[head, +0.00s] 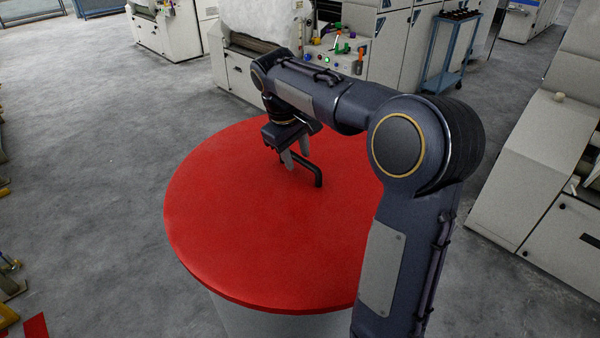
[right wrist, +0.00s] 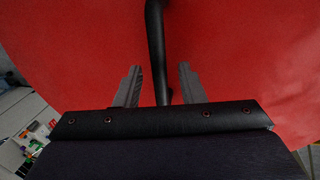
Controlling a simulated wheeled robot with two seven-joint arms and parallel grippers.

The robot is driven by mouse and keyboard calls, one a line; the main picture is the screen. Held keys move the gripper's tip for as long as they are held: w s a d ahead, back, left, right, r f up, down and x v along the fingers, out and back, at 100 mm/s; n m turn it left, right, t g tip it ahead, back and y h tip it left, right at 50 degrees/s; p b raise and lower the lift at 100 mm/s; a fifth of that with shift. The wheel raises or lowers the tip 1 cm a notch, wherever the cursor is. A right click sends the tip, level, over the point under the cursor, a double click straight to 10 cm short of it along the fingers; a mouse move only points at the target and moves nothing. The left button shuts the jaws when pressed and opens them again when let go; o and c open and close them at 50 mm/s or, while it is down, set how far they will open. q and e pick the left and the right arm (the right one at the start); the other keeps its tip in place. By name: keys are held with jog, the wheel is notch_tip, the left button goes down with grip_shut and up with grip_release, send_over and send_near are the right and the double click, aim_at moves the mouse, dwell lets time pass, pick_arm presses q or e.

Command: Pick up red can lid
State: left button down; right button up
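The red can lid (head: 235,230) is a wide flat disc with a black bar handle (head: 317,172) standing near its middle. It lies on top of a pale grey can (head: 245,318). My right gripper (head: 297,160) is over the lid at the handle. In the right wrist view the gripper (right wrist: 158,85) is open, with the black handle (right wrist: 156,45) running between its two fingers and a gap on each side. The lid's red surface (right wrist: 245,50) fills most of that view. My right arm hides the lid's right part. My left gripper is not in view.
Pale machine cabinets stand behind the lid, one with a panel of coloured knobs (head: 335,58). A blue trolley (head: 450,50) is at the back right. A large pale machine (head: 550,180) stands on the right. The grey floor (head: 90,180) to the left is mostly clear.

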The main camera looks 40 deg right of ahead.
jog(key=shift+x, duration=0.9)
jog(key=shift+c, duration=0.4)
grip_shut()
jog(key=shift+r, duration=0.1)
